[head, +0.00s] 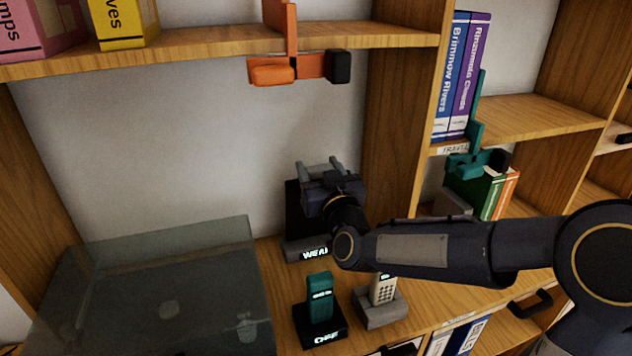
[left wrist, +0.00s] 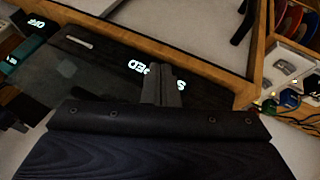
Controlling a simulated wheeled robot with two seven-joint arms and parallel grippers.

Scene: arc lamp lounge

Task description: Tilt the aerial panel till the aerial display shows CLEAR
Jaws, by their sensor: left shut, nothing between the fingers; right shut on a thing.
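The aerial panel (head: 293,208) is a dark upright plate, standing on a base at the back of the wooden counter. The aerial display (head: 314,253) on the front of that base shows lit letters beginning "WEA"; my right arm hides the end of the word. My right gripper (head: 319,168) is at the panel's upper right, shut on the panel; the contact itself is hard to see. My left gripper (left wrist: 164,86) shows only in the left wrist view, shut and empty, above a dark surface with partly covered lit letters.
A teal phone (head: 319,296) stands in a black cradle marked "OFF", and a beige phone (head: 383,289) in a grey cradle, both in front of the panel. A glassy box (head: 150,300) fills the lower left. An orange bracket (head: 290,68) hangs above, a teal bracket (head: 470,160) at right.

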